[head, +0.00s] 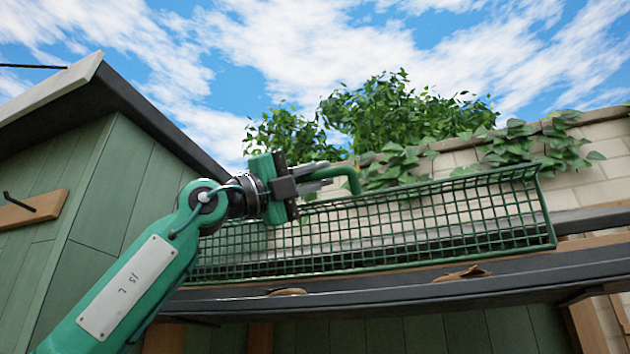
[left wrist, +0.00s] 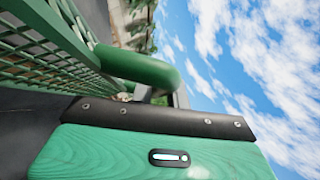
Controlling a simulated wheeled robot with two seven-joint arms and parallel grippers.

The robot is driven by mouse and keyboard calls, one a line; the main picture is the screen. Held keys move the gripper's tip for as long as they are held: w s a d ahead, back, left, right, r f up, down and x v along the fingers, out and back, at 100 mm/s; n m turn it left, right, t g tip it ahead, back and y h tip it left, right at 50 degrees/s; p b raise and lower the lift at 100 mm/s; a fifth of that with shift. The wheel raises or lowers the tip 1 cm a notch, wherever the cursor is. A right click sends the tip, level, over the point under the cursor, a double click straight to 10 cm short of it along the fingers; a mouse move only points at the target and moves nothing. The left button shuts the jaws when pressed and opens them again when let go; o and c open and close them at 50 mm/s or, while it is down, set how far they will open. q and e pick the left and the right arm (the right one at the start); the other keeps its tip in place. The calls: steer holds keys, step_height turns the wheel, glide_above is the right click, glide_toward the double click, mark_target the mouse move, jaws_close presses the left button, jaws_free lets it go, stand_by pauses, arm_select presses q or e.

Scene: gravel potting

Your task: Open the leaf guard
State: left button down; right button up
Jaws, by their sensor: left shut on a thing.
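The leaf guard (head: 400,232) is a green wire-mesh basket-like frame standing along the dark gutter in the head view. Its mesh also shows at the left of the left wrist view (left wrist: 45,50). A green bar handle (head: 354,182) rises from its top edge; it is large in the left wrist view (left wrist: 140,68). My left gripper (head: 322,176) is shut on the handle at the guard's upper edge. The fingers are mostly hidden in the left wrist view. My right gripper is not in view.
The dark gutter (head: 420,290) runs below the guard, with brown dry leaves (head: 462,273) at it. A green shed wall and dark roof edge (head: 150,115) stand at left. A pale brick wall with ivy (head: 590,185) stands behind.

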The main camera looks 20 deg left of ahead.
arm_select(q)
steer(key=c, duration=1.6)
jaws_free()
steer(key=shift+w, duration=0.1)
steer(key=shift+c, duration=0.2)
steer(key=shift+f, duration=0.1)
steer(key=shift+s+a+f+b, duration=0.2)
steer(key=shift+s+a+b, duration=0.05)
steer(key=shift+b, duration=0.15)
steer(key=b+v, duration=0.6)
steer(key=v, duration=0.7)
steer(key=shift+w+r, duration=0.1)
steer(key=shift+r, duration=0.05)
